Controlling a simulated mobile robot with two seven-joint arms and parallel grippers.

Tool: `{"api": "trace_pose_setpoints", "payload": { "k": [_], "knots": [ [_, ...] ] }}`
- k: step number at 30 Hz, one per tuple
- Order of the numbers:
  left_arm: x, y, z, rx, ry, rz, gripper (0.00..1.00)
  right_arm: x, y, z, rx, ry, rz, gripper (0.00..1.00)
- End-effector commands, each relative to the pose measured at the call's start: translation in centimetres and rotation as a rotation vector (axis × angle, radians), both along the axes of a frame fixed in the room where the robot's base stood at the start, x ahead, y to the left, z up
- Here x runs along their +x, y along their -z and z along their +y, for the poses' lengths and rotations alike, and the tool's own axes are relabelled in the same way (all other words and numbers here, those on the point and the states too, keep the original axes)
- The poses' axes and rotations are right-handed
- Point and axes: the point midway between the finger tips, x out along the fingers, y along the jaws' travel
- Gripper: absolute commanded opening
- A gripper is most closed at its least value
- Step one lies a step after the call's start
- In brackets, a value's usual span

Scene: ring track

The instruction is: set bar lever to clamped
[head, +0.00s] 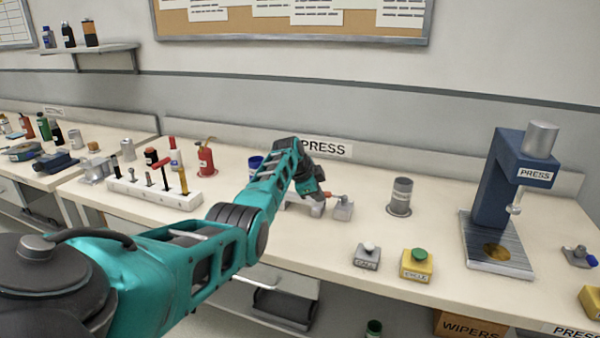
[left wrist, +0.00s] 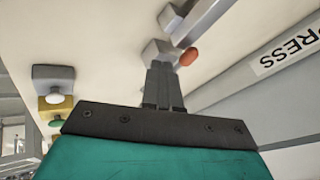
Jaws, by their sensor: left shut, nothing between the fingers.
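The bar lever (left wrist: 189,56) shows an orange-red tip beside a grey block (left wrist: 158,50) in the left wrist view. In the head view a grey clamp block (head: 343,208) stands on the bench, with the orange tip just left of it. My left gripper (head: 319,200) is down at this fixture and partly covers it. In the left wrist view its fingers (left wrist: 163,72) are together and empty, close by the block and the orange tip. I cannot tell whether they touch. The lever's pivot and exact angle are not clear. My right gripper is not in view.
A grey cylinder (head: 400,197) stands right of the fixture. A grey button box (head: 367,256) and a yellow box with a green button (head: 417,264) sit nearer the front edge. A blue press (head: 500,190) stands at right. A white tool rack (head: 155,192) is at left.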

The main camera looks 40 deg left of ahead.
Motion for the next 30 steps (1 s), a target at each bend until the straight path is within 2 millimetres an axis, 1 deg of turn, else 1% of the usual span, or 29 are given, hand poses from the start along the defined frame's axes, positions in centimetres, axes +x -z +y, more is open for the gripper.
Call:
{"api": "trace_pose_setpoints", "payload": {
  "k": [1,2,15,21,30],
  "knots": [
    [-0.4,-0.7,-0.1,0.001,0.002,0.001,0.00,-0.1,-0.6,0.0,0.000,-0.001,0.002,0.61],
    [-0.6,-1.0,-0.1,0.001,0.003,0.001,0.00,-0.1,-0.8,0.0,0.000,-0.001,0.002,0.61],
    [-3.8,-5.7,0.2,-0.001,0.002,0.000,0.00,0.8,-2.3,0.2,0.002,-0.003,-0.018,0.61],
    [-4.6,-6.7,0.3,-0.001,0.002,0.001,0.00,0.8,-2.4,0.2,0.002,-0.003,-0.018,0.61],
    [-4.7,-6.8,0.2,-0.002,0.003,0.002,0.00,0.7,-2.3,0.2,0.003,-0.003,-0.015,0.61]
  ]
}}
